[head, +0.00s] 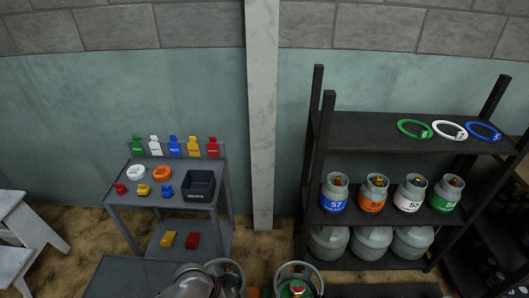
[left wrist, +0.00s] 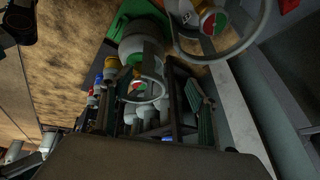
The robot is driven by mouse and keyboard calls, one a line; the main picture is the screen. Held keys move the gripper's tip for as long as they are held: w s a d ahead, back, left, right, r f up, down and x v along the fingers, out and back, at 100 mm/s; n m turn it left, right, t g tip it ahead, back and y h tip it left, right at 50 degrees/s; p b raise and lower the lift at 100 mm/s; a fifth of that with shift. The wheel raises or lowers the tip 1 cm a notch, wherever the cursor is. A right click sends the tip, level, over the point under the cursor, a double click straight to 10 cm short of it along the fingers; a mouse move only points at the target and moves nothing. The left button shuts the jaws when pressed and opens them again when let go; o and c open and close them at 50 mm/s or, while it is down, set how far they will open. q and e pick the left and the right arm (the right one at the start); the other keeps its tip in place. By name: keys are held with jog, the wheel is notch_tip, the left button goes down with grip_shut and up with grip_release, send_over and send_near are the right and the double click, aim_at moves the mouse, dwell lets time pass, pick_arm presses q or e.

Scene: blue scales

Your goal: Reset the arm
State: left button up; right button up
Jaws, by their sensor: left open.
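A round red, green and white top (left wrist: 214,21) with a pale ring is close at the top. In the head view I cannot clearly make out either gripper; grey rounded shapes fill the bottom middle. My right gripper is not in view.
A dark shelf (head: 420,152) at the right holds coloured rings on top and numbered cylinders below. A grey cart (head: 146,204) at the left holds small coloured pieces and a black bin (head: 199,185). A pale pillar (head: 263,120) stands between them. A ringed cylinder (head: 298,288) is at the bottom.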

pick_arm(q)
jog(key=s+a+r+n+t+y+p, duration=0.1)
jog(key=s+a+r+n+t+p, duration=0.5)
jog(key=s+a+r, duration=0.5)
jog(key=s+r+n+t, duration=0.1)
jog(key=s+n, duration=0.1)
jog(key=s, duration=0.1)
jog(key=shift+s+a+r+n, duration=0.3)
jog(key=shift+s+a+r, duration=0.05)
jog(key=shift+s, duration=0.05)
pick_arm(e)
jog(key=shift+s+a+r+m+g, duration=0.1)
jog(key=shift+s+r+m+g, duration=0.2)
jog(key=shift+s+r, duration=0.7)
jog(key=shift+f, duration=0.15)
